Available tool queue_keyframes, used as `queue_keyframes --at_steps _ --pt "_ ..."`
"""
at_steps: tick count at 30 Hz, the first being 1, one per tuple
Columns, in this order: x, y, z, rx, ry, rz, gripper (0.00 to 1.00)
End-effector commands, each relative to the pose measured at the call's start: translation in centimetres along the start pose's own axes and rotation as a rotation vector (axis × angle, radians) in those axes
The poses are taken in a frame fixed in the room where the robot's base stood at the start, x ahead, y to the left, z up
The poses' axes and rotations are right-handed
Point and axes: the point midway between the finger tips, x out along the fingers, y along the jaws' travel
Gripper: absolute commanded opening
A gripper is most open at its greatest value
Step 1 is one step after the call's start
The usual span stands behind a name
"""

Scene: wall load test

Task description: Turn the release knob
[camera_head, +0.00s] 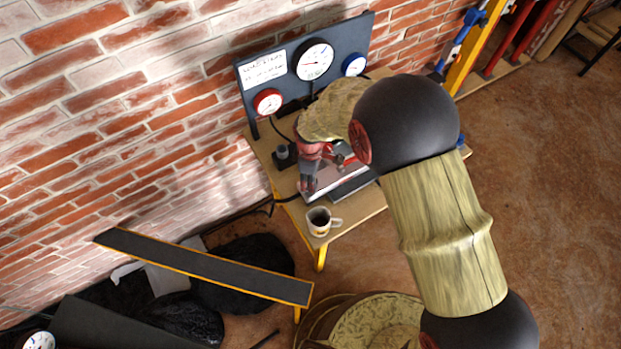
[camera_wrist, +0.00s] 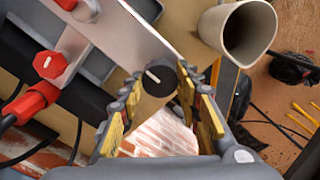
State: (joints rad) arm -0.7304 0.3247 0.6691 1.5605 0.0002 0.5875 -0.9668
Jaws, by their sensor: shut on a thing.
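In the wrist view, a round black knob (camera_wrist: 160,77) with a white pointer line sits at the end of a bare metal plate (camera_wrist: 120,30). My gripper (camera_wrist: 157,84) has its two yellow-padded fingers on either side of this knob, closed on it. A red knob (camera_wrist: 48,65) with a white mark is farther left on the same device, outside the fingers. In the head view the device (camera_head: 345,180) lies on a wooden bench (camera_head: 362,215); my arm hides part of it, and the black knob cannot be made out there.
A mug (camera_head: 319,221) stands near the bench's front edge; it also shows close beside the fingers in the wrist view (camera_wrist: 238,30). A gauge board (camera_head: 285,75) stands at the back. A red connector with cables (camera_wrist: 30,100) lies left. A dark beam (camera_head: 205,265) stands beside the bench.

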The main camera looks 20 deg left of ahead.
Motion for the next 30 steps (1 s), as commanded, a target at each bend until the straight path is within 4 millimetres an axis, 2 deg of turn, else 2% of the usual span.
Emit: queue_keyframes --at_steps 11,20,25,30 --pt "0.0 0.0 0.0 0.000 0.000 0.001 0.52" --pt "-0.1 0.0 0.0 0.000 0.000 0.001 0.52" --pt "-1.8 0.1 -0.1 0.000 0.001 0.002 0.52" --pt "-5.2 0.2 -0.1 0.000 0.003 0.004 0.52"
